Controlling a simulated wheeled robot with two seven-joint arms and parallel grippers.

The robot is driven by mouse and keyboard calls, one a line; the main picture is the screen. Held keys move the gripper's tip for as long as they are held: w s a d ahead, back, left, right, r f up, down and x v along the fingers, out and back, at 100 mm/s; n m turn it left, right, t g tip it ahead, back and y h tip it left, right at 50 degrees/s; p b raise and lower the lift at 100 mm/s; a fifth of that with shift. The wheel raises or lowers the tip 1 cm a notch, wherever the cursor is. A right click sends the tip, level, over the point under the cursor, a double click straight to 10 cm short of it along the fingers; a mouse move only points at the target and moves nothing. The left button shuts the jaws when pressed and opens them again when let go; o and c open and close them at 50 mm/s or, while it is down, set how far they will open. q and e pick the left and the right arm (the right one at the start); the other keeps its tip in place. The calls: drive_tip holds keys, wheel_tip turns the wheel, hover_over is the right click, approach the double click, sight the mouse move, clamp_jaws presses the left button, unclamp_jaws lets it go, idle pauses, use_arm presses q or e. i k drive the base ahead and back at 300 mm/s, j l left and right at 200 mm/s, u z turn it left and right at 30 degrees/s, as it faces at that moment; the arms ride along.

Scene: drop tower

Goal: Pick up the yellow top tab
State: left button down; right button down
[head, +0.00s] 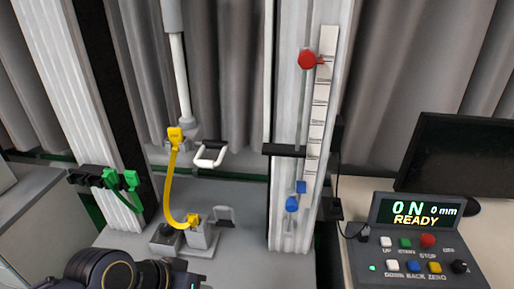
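The yellow top tab (175,135) is at the upper end of a curved yellow strap (170,187), below the grey and white rod (181,80). The strap hangs down to a lower yellow tab (193,220) at the grey lower block (203,236). Whether the top tab is fastened to the fitting behind it is too small to tell. A dark part of my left arm shows at the bottom left, below and apart from the strap. No fingers of my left gripper show. My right arm and gripper are out of view.
A white handle (210,154) sits right of the top tab, and a grey handle (224,215) beside the lower block. Green clips (121,178) are at left. A scaled column with a red knob (307,59) and a control box (414,240) reading "READY" stand right.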

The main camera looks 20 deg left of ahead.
sight(175, 135)
drive_tip(key=u, duration=1.3)
